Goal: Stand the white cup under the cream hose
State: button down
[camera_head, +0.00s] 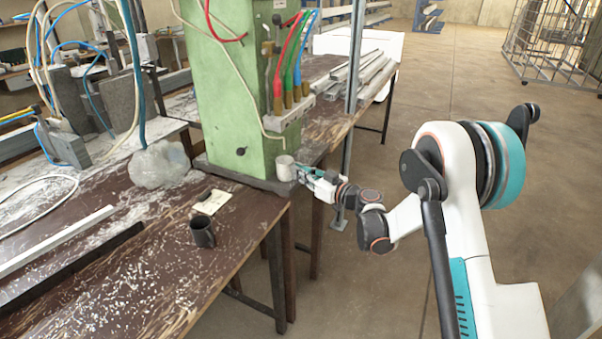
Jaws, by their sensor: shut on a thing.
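The white cup (284,170) is upright at the right front corner of the green machine's dark base. The cream hose (235,75) runs down the face of the green machine (228,95). Its lower end curves to a point just above the cup in the picture. My gripper (295,172) reaches in from the right and is shut on the cup's right side. The fingertips are small and partly hidden by the cup. I cannot tell whether the cup rests on the base or hangs slightly above it.
Red, green and blue hoses (290,62) hang on the machine. Open floor lies to the right.

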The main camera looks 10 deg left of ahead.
jog(key=c, duration=1.7)
grip_release()
jog(key=shift+v, duration=5)
jog(key=shift+f, duration=0.15)
